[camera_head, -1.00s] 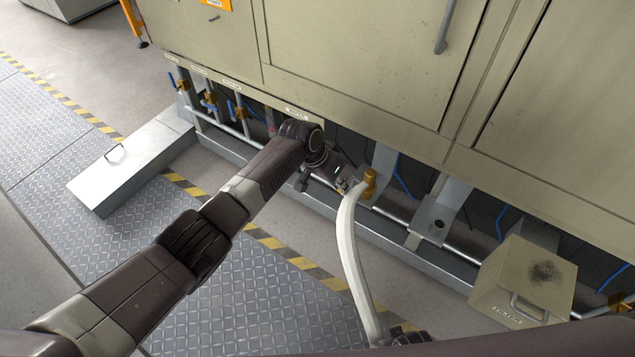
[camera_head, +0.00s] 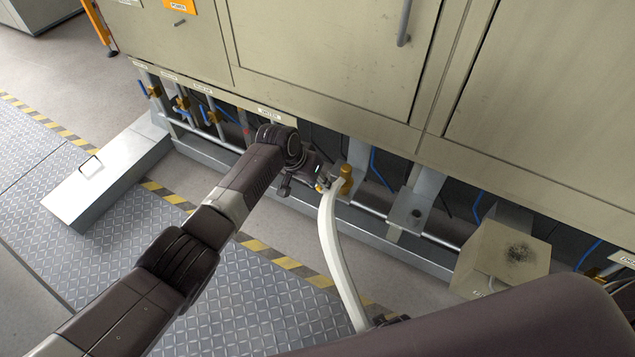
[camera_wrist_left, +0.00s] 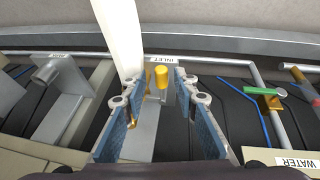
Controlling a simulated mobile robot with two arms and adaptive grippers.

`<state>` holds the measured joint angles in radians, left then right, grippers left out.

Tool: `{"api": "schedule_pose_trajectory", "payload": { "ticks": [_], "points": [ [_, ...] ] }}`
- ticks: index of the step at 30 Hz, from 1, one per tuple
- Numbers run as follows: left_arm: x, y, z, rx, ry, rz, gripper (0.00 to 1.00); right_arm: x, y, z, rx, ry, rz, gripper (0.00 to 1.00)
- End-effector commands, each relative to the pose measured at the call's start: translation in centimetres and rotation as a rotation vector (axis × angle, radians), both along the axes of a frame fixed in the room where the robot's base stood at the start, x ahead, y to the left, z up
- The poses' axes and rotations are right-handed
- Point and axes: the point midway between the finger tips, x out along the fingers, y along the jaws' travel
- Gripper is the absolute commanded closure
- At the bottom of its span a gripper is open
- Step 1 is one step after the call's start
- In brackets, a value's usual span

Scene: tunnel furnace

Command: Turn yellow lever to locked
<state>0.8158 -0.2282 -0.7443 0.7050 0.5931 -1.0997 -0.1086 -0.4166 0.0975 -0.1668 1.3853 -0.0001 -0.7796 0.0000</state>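A yellow, brass-like upright piece (camera_head: 346,180) stands on a grey bracket under the cabinet. In the left wrist view it is a yellow cylinder (camera_wrist_left: 161,76) beside a label reading INLET. A long white curved bar (camera_head: 336,250) runs from beside it toward the bottom of the head view. My left gripper (camera_head: 324,183) is close at its left side. In the left wrist view the blue-padded fingers of that gripper (camera_wrist_left: 158,98) are apart, with the yellow cylinder showing between and beyond the tips. I cannot tell whether they touch it.
The beige cabinet (camera_head: 330,60) overhangs the pipes. Valves with blue handles (camera_head: 182,102) are at the left. A beige box (camera_head: 505,258) stands at the right. A grey metal box (camera_head: 110,180) lies on the floor. A green handle (camera_wrist_left: 262,91) is beside the INLET pipe.

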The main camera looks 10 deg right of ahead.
Motion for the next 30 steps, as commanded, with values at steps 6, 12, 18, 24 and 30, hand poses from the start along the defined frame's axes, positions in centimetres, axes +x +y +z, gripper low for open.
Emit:
{"api": "schedule_pose_trajectory", "payload": {
  "ticks": [6, 12, 18, 24, 30],
  "points": [
    [0.0, 0.1, 0.0, 0.001, 0.001, 0.000, 0.70, 0.1, 0.1, 0.0, 0.001, 0.000, 0.000, 0.60],
    [0.0, 0.2, 0.4, 0.000, 0.000, 0.000, 0.70, 0.4, 0.3, 0.2, 0.004, -0.005, 0.000, 0.60],
    [-0.3, 0.9, 2.2, -0.001, -0.002, -0.002, 0.70, 0.2, 0.2, 0.1, 0.003, -0.003, -0.001, 0.60],
    [-0.9, 2.0, 5.0, -0.001, -0.004, -0.001, 0.70, 0.2, 0.1, 0.1, 0.002, -0.002, -0.001, 0.60],
    [-1.6, 3.3, 8.0, 0.000, -0.002, 0.000, 0.70, 0.1, 0.1, 0.1, 0.001, -0.002, 0.000, 0.60]
  ]
}}
